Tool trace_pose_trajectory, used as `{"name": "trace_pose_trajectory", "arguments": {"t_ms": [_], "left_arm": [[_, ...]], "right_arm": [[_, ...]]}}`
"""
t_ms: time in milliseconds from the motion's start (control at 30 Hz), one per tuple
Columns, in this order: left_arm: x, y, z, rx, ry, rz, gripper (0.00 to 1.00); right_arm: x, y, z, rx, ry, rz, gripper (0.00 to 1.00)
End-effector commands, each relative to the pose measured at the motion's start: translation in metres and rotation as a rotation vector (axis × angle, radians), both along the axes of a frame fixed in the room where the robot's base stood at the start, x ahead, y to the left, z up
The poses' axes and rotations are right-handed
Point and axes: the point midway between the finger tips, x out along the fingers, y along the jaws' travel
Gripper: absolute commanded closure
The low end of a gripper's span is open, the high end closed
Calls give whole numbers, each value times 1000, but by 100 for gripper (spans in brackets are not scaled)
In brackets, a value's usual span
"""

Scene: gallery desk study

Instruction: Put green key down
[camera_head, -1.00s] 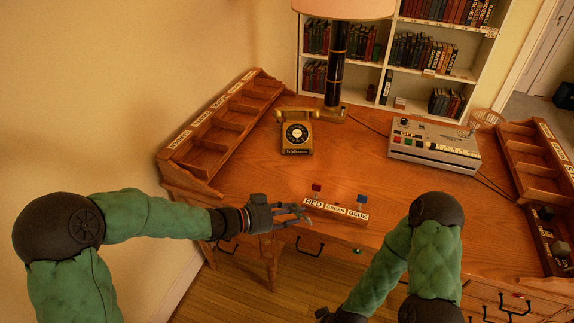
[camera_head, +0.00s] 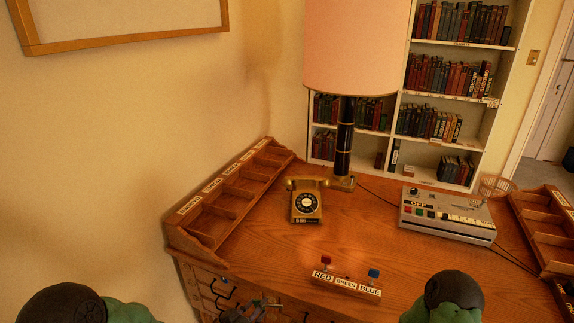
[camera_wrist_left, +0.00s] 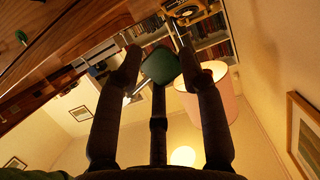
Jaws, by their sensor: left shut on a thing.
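The green key (camera_wrist_left: 160,65) shows as a dark green block between the fingertips of my left gripper (camera_wrist_left: 159,72) in the left wrist view. My left gripper (camera_head: 256,306) is shut on it, low at the bottom edge of the head view, in front of the desk. The key cannot be made out there. The key stand (camera_head: 346,284) is on the desk's front part, right of my gripper, labelled RED, GREEN and BLUE. The red key (camera_head: 327,260) and blue key (camera_head: 374,273) stand at its two ends; no key shows at GREEN. My right gripper is out of view.
A gold telephone (camera_head: 306,201), a lamp (camera_head: 345,140) and a grey button machine (camera_head: 447,214) stand on the desk (camera_head: 370,235). Wooden compartment racks (camera_head: 232,192) line both sides. The desk top around the key stand is clear. A small green knob (camera_wrist_left: 21,37) shows in the wrist view.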

Motion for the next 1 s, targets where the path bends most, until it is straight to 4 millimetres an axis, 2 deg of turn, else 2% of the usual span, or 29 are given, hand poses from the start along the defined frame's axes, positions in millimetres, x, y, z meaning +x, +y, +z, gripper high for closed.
{"name": "trace_pose_trajectory", "arguments": {"t_ms": [33, 200, 400, 567, 1000], "left_arm": [[-9, 16, -15, 0, 10, 74, 97], [-32, 62, -45, 1, 7, 273, 97], [-52, 91, -63, 0, 1, 393, 97], [-57, 97, -66, -2, -3, 416, 97], [-56, 95, -64, -3, -2, 408, 97]], "right_arm": [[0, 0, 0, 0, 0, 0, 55], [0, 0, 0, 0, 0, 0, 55], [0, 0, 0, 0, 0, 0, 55], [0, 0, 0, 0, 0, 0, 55], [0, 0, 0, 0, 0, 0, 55]]}}
